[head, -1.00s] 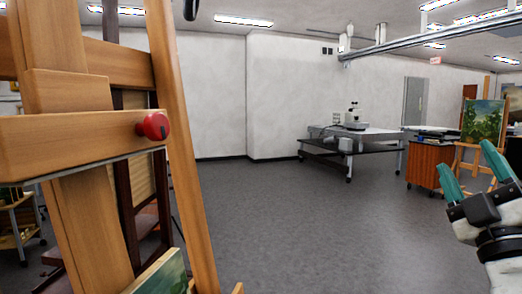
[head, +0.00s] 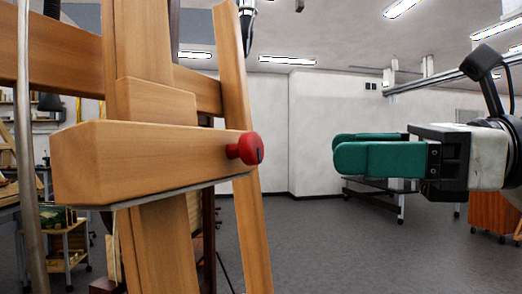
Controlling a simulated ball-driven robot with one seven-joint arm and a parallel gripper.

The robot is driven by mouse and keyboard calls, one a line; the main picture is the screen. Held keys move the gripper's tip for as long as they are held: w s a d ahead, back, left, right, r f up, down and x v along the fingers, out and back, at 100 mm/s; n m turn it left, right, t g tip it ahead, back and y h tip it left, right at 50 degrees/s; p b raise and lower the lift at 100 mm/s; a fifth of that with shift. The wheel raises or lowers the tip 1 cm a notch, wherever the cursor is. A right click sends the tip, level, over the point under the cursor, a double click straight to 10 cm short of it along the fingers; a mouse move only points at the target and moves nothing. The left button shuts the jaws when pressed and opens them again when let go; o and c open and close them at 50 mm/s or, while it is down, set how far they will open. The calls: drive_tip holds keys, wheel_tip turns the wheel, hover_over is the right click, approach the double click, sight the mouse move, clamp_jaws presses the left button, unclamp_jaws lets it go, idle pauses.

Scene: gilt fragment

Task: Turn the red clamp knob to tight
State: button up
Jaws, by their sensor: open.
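The red clamp knob (head: 247,148) sticks out from the right end of a wooden easel's crossbar (head: 150,160). Its face points to the right and it stands clear of other things. My gripper (head: 345,152) is to the right of the knob, with its green fingers pointing left towards it. A gap of background lies between the fingertips and the knob. The gripper is open and nothing shows between its fingers. One finger partly covers the other from this side. I see no mark on the knob that tells how tight it is.
The easel's upright posts (head: 240,120) rise behind the knob. A grey metal pole (head: 27,130) stands at the far left. A small wheeled cart (head: 65,248) is at the lower left. The floor (head: 350,250) below my gripper is open.

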sight(259, 150)
drive_tip(key=a, duration=0.3)
drive_tip(key=w+a+p, duration=0.1)
drive_tip(key=a, duration=0.5)
drive_tip(key=shift+w+a+p, duration=0.35)
drive_tip(key=shift+c, duration=0.2)
drive_tip(key=c, duration=1)
